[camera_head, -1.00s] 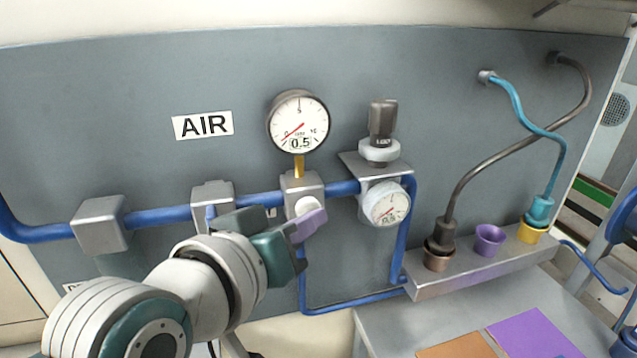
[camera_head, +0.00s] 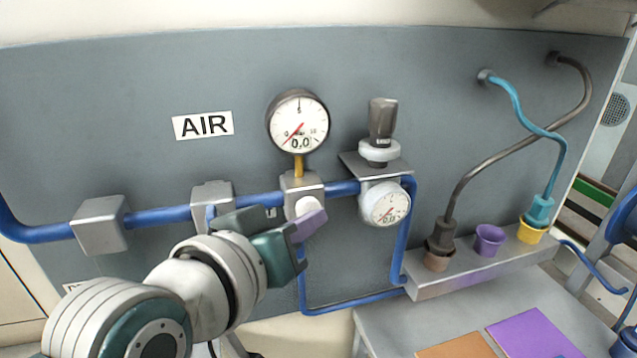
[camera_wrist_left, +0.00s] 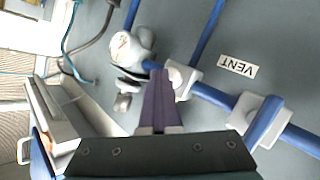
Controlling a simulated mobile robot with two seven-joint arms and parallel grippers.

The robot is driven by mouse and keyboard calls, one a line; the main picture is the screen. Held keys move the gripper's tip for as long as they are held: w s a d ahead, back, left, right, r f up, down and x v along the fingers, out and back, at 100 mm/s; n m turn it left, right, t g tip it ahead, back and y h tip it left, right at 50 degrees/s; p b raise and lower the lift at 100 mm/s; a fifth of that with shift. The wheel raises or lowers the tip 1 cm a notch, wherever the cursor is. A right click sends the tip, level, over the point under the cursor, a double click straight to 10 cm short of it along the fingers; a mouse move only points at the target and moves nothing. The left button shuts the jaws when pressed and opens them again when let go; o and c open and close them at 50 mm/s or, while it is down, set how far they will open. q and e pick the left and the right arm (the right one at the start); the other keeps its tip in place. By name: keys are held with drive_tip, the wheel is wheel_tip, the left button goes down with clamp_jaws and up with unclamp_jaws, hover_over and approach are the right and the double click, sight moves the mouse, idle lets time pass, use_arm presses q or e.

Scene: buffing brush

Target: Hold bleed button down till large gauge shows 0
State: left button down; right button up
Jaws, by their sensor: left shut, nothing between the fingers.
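The large gauge (camera_head: 298,122) is round and white with a red needle and reads 0.0. Below it, the white round bleed button (camera_head: 309,207) sits on the front of a grey block (camera_head: 302,187) on the blue pipe. My left gripper (camera_head: 317,219) is shut and empty, its purple fingers at the button's lower edge. In the left wrist view the shut fingers (camera_wrist_left: 158,80) overlap the side of the white button (camera_wrist_left: 181,80). I cannot tell how far the button is pressed. My right gripper is out of view.
A small gauge (camera_head: 388,205) and regulator with a dark knob (camera_head: 382,122) stand just right of the fingers. A grey rail (camera_head: 440,282) holds coloured cups and hoses. An AIR label (camera_head: 203,125) is on the panel; a VENT label (camera_wrist_left: 238,66) shows in the wrist view.

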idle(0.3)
use_arm(q)
drive_tip(key=shift+s+d+p, duration=0.3)
drive_tip(key=shift+s+p, duration=0.35)
drive_tip(key=shift+s, duration=0.2)
drive_tip(key=s+p, duration=0.1)
drive_tip(key=s+d, duration=0.1)
drive_tip(key=s, duration=0.1)
drive_tip(key=s+p, duration=0.1)
drive_tip(key=shift+s+d+p, duration=0.25)
drive_tip(key=shift+s+p, duration=0.05)
drive_tip(key=shift+s, duration=0.1)
